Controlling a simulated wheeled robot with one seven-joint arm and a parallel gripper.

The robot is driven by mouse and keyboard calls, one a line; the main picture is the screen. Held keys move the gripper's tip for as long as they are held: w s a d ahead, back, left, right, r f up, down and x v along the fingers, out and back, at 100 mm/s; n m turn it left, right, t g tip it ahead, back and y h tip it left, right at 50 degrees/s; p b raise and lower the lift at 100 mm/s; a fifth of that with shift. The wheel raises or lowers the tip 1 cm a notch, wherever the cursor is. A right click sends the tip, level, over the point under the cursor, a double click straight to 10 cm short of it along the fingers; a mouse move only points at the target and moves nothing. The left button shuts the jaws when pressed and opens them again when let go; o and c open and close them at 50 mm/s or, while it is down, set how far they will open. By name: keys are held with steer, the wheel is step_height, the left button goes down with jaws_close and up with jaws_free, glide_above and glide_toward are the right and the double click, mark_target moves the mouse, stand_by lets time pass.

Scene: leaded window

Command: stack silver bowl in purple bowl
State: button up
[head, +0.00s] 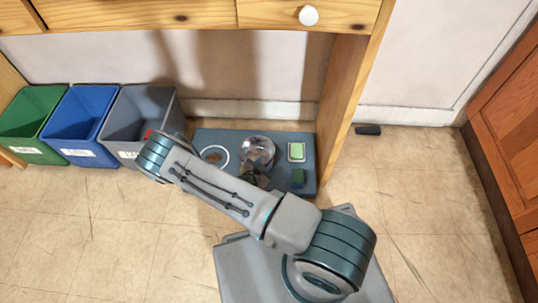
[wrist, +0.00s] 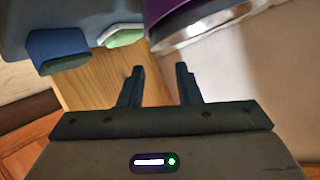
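A silver bowl (head: 258,150) shows its shiny inside in the head view, on the blue-grey mat (head: 228,135). In the wrist view, a purple bowl (wrist: 176,14) is at the top, with the silver bowl's bright rim (wrist: 206,35) standing out past its edge. The silver bowl appears to sit inside the purple bowl; how deep, I cannot tell. My gripper (wrist: 159,75) has its two fingers apart with nothing between them, close to the bowls but clear of them in the picture. In the head view my arm hides part of the area in front of the bowls.
A white round dish (head: 215,155) lies left of the bowls. A green-and-white block (head: 296,151) and a blue-and-green block (head: 298,177) lie right. A wooden desk leg (head: 345,90) stands beside the mat. Green (head: 32,122), blue (head: 78,122) and grey (head: 125,125) bins stand left.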

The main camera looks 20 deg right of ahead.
steer(key=p+v, duration=0.1)
steer(key=v, duration=0.5)
stand_by(0.4)
